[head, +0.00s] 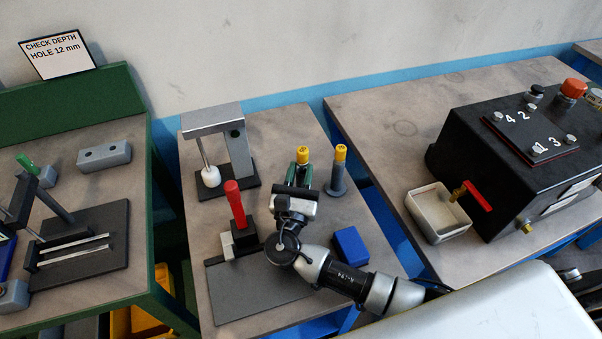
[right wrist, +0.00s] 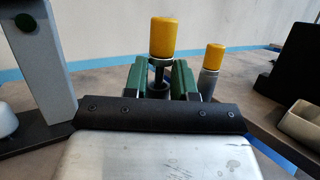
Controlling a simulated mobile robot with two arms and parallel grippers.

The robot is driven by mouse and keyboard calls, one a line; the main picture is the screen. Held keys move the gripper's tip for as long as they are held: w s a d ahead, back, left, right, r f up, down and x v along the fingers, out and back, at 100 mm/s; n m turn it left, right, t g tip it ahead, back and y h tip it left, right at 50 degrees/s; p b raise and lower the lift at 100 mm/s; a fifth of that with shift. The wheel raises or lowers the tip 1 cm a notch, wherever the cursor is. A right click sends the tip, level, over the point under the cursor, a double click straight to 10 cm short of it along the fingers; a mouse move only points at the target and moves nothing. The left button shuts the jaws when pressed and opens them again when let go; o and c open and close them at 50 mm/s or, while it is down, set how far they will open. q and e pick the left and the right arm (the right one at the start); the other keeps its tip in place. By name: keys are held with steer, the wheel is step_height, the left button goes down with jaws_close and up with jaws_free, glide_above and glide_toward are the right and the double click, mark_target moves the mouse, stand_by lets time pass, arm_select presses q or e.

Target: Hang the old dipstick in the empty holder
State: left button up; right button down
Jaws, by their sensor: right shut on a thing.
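Two yellow-capped dipsticks stand close together. My right gripper (head: 299,174), its green fingers also showing in the right wrist view (right wrist: 160,82), is shut on the left dipstick (right wrist: 162,38), just below its cap (head: 303,155). A thin stem and a dark round piece show between the fingers; whether that piece is a holder is unclear. The lower end is hidden. The other dipstick (head: 340,152) stands upright in a grey holder (head: 337,182), just right of my gripper; its cap also shows in the right wrist view (right wrist: 214,56). I cannot make out an empty holder. My left gripper is not in view.
A grey stand (head: 238,150) with a white-ended hanging rod is behind left. A red-handled clamp (head: 235,200) is left of my arm, a blue block (head: 351,246) right of it. A black box (head: 520,150) and open tray (head: 438,212) occupy the right table.

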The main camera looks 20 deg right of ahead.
mark_target(300, 179)
steer(key=f, duration=0.2)
steer(key=shift+s+f+n+y, duration=0.3)
steer(key=shift+f, duration=0.05)
steer(key=c, duration=1.2)
jaws_free()
steer(key=shift+a, duration=0.1)
steer(key=shift+o, duration=1.2)
steer(key=shift+w+f, duration=0.1)
steer(key=shift+o, duration=0.7)
steer(key=shift+w, duration=0.4)
steer(key=shift+s, duration=0.4)
steer(key=s+a, duration=0.1)
steer(key=s, duration=0.2)
steer(key=s+a+b, duration=0.1)
steer(key=s+a, duration=0.1)
steer(key=s, duration=0.1)
steer(key=s+a+b, duration=0.1)
steer(key=s+a, duration=0.1)
steer(key=s, duration=0.1)
steer(key=shift+s+a+f, duration=0.1)
steer(key=shift+s+f, duration=0.15)
steer(key=shift+s, duration=0.05)
steer(key=shift+s+a+r, duration=0.1)
steer(key=shift+s+a, duration=0.25)
steer(key=shift+s, duration=0.35)
